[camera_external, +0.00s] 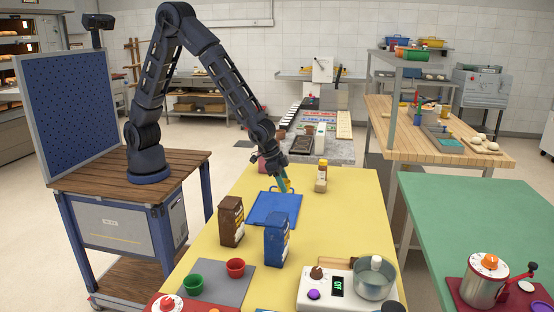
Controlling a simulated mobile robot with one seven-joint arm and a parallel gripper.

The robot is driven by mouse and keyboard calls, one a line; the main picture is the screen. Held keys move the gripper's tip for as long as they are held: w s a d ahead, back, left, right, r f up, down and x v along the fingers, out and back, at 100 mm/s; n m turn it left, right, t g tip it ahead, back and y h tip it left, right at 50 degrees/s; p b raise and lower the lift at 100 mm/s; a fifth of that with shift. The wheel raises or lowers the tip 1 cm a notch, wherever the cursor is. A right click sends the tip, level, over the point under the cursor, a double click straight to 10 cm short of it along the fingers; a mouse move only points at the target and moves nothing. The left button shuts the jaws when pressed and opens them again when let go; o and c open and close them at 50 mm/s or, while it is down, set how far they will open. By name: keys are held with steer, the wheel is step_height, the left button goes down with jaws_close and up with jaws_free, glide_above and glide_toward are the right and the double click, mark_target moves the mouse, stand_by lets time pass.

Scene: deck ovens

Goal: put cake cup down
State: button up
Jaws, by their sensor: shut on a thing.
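My gripper (285,185) is above the blue board (262,212) on the yellow table. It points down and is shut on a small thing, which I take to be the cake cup. Teal and yellow patches show at the fingertips, but the held thing's shape is too small to make out. I cannot tell whether it touches the board.
A brown bag (231,222) and a blue bag (277,240) stand in front of the board. A bottle (321,176) stands behind it to the right. The yellow table (345,220) is clear at right.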

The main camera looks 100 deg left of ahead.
mark_target(287, 207)
steer(key=shift+f, duration=3.6)
steer(key=o, duration=1)
steer(key=shift+f, duration=0.1)
steer(key=shift+c, duration=0.2)
